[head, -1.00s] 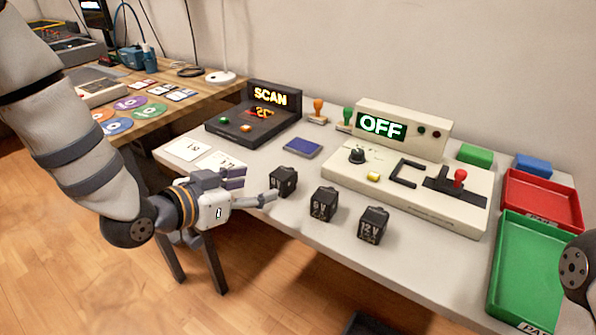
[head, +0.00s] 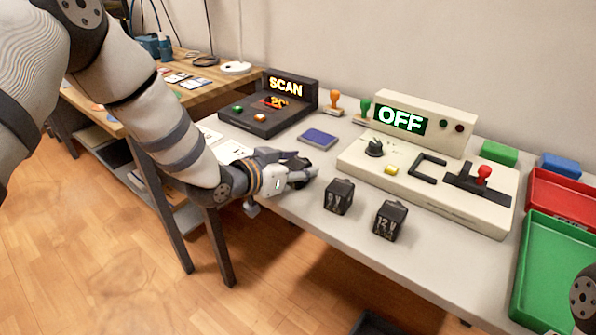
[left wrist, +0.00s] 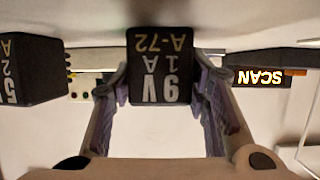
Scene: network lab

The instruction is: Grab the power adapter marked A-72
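The black adapter marked A-72, 9V 1A (left wrist: 160,65), shows upside down between the fingers of my left gripper (left wrist: 161,85) in the left wrist view. One finger lies on each side, very close to its walls; I see no clear grip on it. In the head view my left gripper (head: 303,170) is low at the table's front edge and hides this adapter. A second black adapter (head: 339,197) stands just right of it; in the left wrist view it reads 5V 2A (left wrist: 30,70). A 12V adapter (head: 390,220) stands farther right. My right gripper is out of view.
The grey table (head: 300,213) also holds the SCAN box (head: 268,118), a blue pad (head: 319,138), and the beige OFF console (head: 430,190) behind the adapters. A red tray (head: 566,198) and green tray (head: 550,275) are at the right.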

